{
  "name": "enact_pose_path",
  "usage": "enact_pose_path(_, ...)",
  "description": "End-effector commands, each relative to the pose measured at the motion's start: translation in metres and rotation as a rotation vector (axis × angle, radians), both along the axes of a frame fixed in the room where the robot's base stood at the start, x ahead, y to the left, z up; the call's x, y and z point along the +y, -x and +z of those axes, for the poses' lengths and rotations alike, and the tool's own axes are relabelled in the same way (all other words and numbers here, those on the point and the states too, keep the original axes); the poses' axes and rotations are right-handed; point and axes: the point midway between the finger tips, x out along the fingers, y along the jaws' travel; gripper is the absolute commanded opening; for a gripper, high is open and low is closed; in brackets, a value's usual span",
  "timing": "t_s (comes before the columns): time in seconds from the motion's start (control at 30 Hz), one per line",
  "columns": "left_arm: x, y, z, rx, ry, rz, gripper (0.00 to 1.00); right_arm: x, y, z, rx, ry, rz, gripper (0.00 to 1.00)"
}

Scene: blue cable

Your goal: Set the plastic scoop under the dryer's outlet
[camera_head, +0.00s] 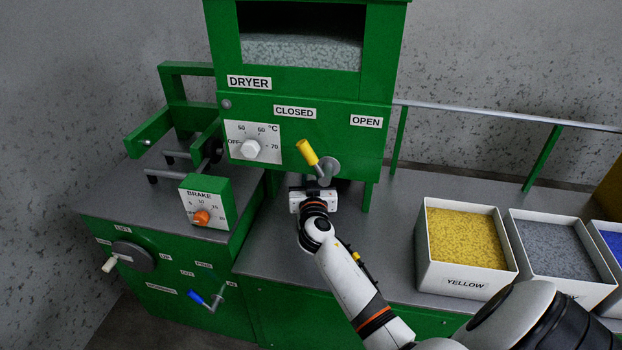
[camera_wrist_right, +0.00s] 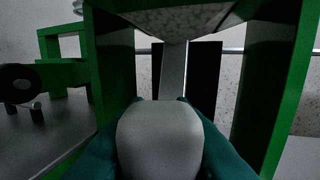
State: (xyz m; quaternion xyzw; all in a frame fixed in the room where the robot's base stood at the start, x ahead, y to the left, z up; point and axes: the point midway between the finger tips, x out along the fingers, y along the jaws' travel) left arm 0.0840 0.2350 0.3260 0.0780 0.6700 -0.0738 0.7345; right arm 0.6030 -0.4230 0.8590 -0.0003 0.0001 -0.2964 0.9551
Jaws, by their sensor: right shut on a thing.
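The green dryer (camera_head: 300,105) stands at the back, with a yellow lever (camera_head: 307,152) pointing toward its CLOSED label. Its grey funnel-shaped outlet (camera_wrist_right: 185,20) shows at the top of the right wrist view. My right gripper (camera_head: 314,188) reaches in at the dryer's lower front, below the lever. In the right wrist view its teal fingers (camera_wrist_right: 162,104) are shut on a pale grey rounded piece, which looks like the plastic scoop (camera_wrist_right: 160,142). It is low in front of the outlet; the scoop's far part is hidden. My left gripper is not in view.
Green dryer legs (camera_wrist_right: 270,85) stand on both sides of the gripper. White bins of yellow (camera_head: 465,240) and grey (camera_head: 560,250) granules stand at the right. A brake box (camera_head: 207,203) is at the left. Grey counter is clear between gripper and bins.

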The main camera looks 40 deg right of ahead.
Motion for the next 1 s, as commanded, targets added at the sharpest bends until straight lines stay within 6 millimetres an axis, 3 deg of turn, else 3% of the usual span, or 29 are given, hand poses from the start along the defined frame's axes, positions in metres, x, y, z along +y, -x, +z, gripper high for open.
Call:
enact_pose_path(0.83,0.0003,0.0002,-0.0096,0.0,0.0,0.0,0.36,0.0001,0.0,-0.0077,-0.001,-0.001,0.0,0.0)
enact_pose_path(0.87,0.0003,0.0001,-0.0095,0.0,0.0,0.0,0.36,0.0001,0.0,-0.0078,-0.001,-0.001,0.0,0.25)
enact_pose_path(1.0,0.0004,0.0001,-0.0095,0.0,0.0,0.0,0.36,0.0001,0.0,-0.0079,-0.001,-0.001,0.0,0.47)
